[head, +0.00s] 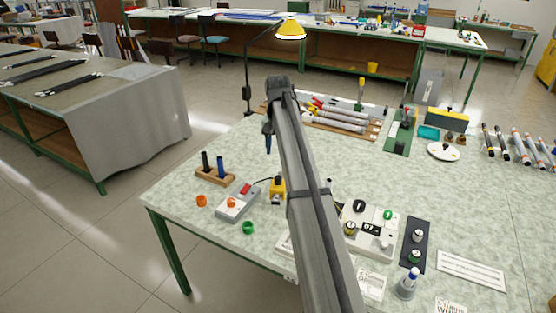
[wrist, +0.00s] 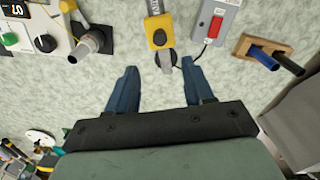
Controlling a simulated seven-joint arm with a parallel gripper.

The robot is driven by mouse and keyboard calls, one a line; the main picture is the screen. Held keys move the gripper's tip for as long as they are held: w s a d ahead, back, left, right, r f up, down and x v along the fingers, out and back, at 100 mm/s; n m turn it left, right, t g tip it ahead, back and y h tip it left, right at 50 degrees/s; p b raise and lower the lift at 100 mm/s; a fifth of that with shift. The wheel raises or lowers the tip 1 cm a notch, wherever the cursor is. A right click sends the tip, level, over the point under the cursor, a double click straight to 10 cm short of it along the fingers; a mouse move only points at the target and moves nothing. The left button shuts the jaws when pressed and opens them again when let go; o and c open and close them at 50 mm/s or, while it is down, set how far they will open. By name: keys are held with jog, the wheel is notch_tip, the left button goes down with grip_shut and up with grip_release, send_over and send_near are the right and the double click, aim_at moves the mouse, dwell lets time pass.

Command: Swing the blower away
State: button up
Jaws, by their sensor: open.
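The likely blower is a yellow body with a dark round part and a grey nozzle (head: 277,190), standing on the speckled table beside a grey box with a red switch (head: 238,202). In the wrist view the yellow body (wrist: 158,27) is at top centre, its grey nozzle pointing toward the gap between my fingers. My gripper (wrist: 160,68) is open and empty, its blue fingers apart and short of the nozzle in the picture. In the head view my gripper (head: 268,143) hangs above the table, mostly hidden behind my arm.
A wooden holder (head: 215,176) with two dark rods stands left of the switch box. Orange (head: 201,201) and green (head: 248,228) rings lie near it. A white control unit (head: 370,235) with knobs stands to the right. Bare tabletop lies under my fingers.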

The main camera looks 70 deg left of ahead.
jog(key=shift+r, duration=1.3)
